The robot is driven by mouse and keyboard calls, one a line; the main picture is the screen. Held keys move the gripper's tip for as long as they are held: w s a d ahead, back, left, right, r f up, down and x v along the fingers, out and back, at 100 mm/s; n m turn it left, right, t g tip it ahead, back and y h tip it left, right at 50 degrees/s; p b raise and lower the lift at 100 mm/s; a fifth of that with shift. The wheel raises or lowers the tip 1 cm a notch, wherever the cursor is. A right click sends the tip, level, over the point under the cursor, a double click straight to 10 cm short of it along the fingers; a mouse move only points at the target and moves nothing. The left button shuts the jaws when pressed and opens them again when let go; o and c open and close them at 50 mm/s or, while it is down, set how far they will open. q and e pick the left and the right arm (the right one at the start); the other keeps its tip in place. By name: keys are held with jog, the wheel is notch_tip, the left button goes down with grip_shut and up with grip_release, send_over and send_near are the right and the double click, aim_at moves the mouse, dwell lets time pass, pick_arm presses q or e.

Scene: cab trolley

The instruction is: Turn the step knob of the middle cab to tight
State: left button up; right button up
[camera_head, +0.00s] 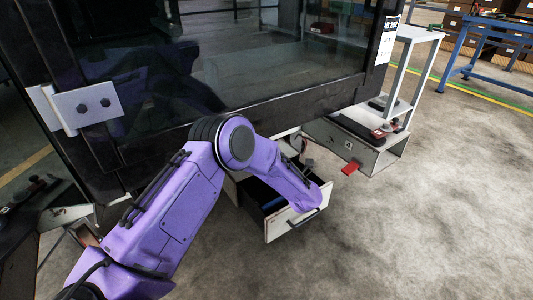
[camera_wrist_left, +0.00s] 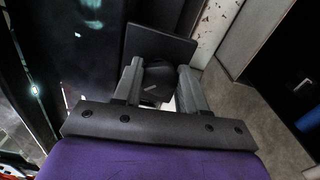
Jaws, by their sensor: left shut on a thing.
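The step knob (camera_wrist_left: 158,82) is a dark rounded piece in the left wrist view, in front of a flat dark plate (camera_wrist_left: 165,42). My left gripper (camera_wrist_left: 160,76) has one finger on each side of the knob and is shut on it. Which way the knob is turned, and any mark for tight, I cannot make out. In the head view my purple left arm reaches down below the glass front of a large dark cab (camera_head: 270,115); the arm hides the knob and the fingers there. My right gripper is in neither view.
An open drawer with a pale front (camera_head: 292,224) stands close below my left forearm. Right of it is a grey step box (camera_head: 372,158) with a red tab (camera_head: 351,168). A white-framed stand (camera_head: 405,75) rises behind. The floor at the right is clear.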

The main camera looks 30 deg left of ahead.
pick_arm(q)
jog(key=shift+f+m+p, duration=0.2)
jog(key=shift+m+p, duration=1.9)
jog(key=shift+m, duration=2.1)
jog(key=o, duration=1.1)
jog(key=shift+c, duration=0.2)
jog(key=p+v, duration=0.1)
jog(key=v, duration=0.9)
jog(key=shift+s+d+p, duration=0.15)
jog(key=shift+d+p, duration=0.1)
jog(key=shift+p, duration=0.05)
